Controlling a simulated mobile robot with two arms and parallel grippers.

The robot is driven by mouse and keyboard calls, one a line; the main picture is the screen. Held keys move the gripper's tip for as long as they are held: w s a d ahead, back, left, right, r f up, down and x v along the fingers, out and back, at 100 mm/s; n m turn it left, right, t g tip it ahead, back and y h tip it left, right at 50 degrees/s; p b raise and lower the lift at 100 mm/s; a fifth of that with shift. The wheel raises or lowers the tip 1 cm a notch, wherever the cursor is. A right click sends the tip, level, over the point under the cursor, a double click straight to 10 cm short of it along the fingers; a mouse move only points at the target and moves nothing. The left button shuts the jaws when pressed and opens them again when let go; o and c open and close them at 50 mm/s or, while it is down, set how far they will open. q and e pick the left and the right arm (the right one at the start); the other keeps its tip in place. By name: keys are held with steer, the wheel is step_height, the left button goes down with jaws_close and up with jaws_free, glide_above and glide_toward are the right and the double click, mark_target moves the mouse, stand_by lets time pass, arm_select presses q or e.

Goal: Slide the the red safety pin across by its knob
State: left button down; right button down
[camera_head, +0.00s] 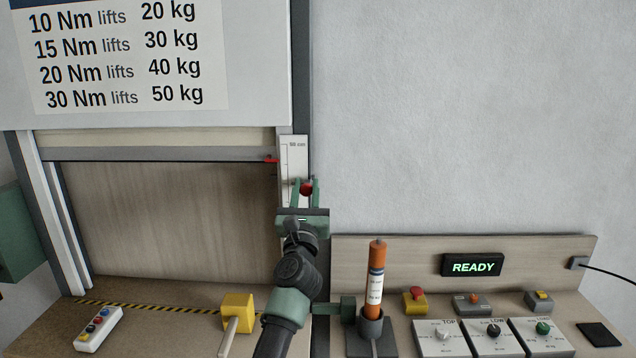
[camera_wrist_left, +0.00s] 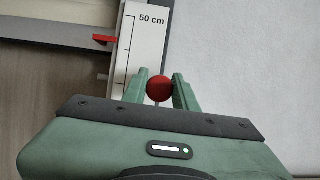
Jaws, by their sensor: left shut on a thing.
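The round red knob of the safety pin (camera_head: 307,189) sits beside the lower part of the white scale strip, on the right side of the shutter frame. My left gripper (camera_head: 308,183) reaches up to it, with one green finger on each side, shut on the knob. In the left wrist view the red knob (camera_wrist_left: 159,88) shows between the two fingertips. My right gripper is not in view.
A white scale strip (camera_head: 293,150) with a red pointer (camera_head: 271,160) stands on the frame. An orange tool (camera_head: 376,275) stands upright at the bench. A yellow block (camera_head: 238,306), a button box (camera_head: 98,329) and several switches lie lower down. The right wall is clear.

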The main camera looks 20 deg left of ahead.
arm_select(q)
steer(key=shift+a+f, duration=0.1)
steer(key=shift+f, duration=0.05)
steer(key=c, duration=1.3)
jaws_free()
steer(key=shift+o, duration=0.9)
steer(key=shift+s+a, duration=0.15)
steer(key=shift+a, duration=0.1)
steer(key=shift+s+d, duration=0.1)
steer(key=shift+d, duration=0.1)
steer(key=v, duration=0.7)
steer(key=shift+s+b, duration=0.25)
steer(key=shift+b, duration=0.05)
steer(key=shift+a+f, duration=0.1)
